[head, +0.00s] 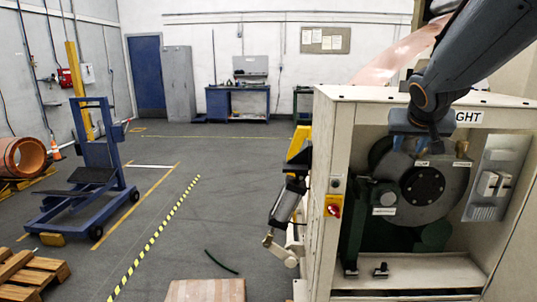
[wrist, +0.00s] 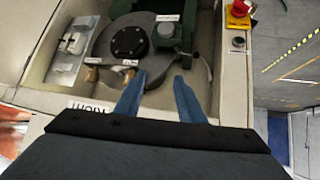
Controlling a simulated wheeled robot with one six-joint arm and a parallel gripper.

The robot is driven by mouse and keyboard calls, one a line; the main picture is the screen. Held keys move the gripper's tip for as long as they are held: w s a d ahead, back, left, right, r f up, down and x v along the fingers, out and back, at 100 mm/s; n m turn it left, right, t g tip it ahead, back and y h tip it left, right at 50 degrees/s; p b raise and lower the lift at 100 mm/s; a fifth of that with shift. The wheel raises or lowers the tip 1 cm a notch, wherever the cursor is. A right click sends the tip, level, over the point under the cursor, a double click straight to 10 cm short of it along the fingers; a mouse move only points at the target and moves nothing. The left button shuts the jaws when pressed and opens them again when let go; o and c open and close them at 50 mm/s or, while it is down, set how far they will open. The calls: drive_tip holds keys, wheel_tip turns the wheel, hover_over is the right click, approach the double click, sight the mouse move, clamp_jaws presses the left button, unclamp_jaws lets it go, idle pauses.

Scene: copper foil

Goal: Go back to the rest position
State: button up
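My gripper (head: 421,143) is at the upper front of a cream machine cabinet (head: 325,130), before its open bay. In the wrist view my gripper (wrist: 160,88) shows two blue fingers apart with nothing between them. The bay holds a dark grey disc (head: 424,186), which also shows beyond the fingers in the wrist view (wrist: 128,42). I cannot tell how far the fingertips are from the disc.
Copper foil (head: 400,52) rises above the cabinet, close to my arm. A red emergency stop (head: 333,207) sits on the cabinet's left post. A blue lift trolley (head: 90,175) stands at the left. A wooden pallet (head: 32,275) lies front left. The middle floor is mostly clear.

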drive_tip(key=s+a+f+n+g+y, duration=0.1)
drive_tip(key=s+a+f+g, duration=0.3)
drive_tip(key=s+a+f, duration=0.4)
drive_tip(key=s+a+f+n+g+y, duration=0.2)
drive_tip(key=s+a+f+g, duration=0.2)
drive_tip(key=s+a+f, duration=0.4)
drive_tip(key=s+f, duration=0.7)
drive_tip(key=f, duration=0.1)
drive_tip(key=shift+s+a+f+n+y, duration=0.2)
drive_tip(key=shift+a+f+n+y, duration=0.1)
drive_tip(key=shift+a+f+y, duration=0.1)
